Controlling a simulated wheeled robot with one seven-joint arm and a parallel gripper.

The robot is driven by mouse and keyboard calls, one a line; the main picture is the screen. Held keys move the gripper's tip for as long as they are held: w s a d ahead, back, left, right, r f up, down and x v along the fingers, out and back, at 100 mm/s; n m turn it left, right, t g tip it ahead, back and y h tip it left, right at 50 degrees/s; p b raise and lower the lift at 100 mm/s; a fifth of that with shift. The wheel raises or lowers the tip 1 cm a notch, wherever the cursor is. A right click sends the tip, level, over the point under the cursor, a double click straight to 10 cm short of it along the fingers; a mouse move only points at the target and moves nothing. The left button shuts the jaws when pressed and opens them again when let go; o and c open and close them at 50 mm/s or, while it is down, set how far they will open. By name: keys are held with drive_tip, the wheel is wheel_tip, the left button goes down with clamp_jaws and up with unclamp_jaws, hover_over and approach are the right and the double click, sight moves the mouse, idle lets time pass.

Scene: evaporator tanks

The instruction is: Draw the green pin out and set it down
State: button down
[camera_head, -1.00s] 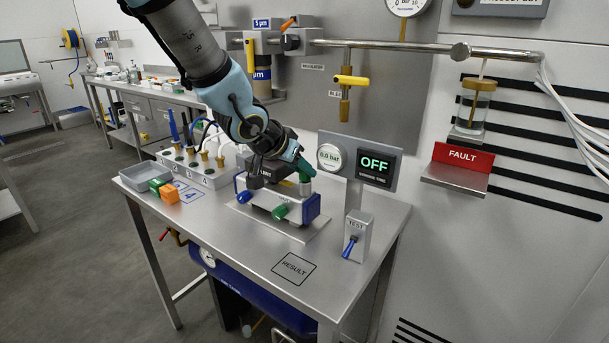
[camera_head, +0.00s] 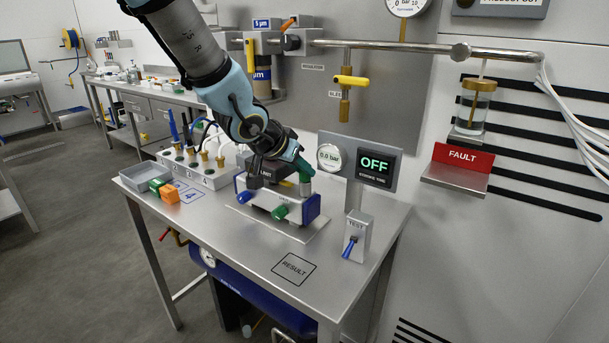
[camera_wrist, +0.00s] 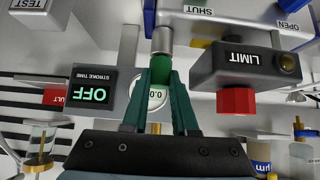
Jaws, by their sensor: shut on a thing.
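My gripper (camera_wrist: 161,88) has dark green fingers. In the wrist view they are shut on the green pin (camera_wrist: 160,70), one finger on each side. A grey metal cylinder (camera_wrist: 162,40) lies in line with the pin's far end; I cannot tell whether it is the pin's shaft or its socket. In the head view my gripper (camera_head: 304,166) is at the right end of the test fixture (camera_head: 268,200), pointing down. The fingers largely hide the pin there. The fixture has blue end blocks, a blue knob (camera_head: 245,197) and a green knob (camera_head: 280,212).
A LIMIT block with a red button (camera_wrist: 237,100) is close beside my gripper. The OFF display (camera_head: 375,165) and gauge stand just behind. The TEST switch (camera_head: 357,238) is at the right. A grey tray (camera_head: 143,178) is at the left.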

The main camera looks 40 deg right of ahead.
drive_tip(key=shift+r+p, duration=1.85)
wheel_tip(320, 180, up, 6)
drive_tip(key=p, duration=0.5)
drive_tip(key=shift+f+p, duration=0.1)
drive_tip(key=shift+p, duration=0.3)
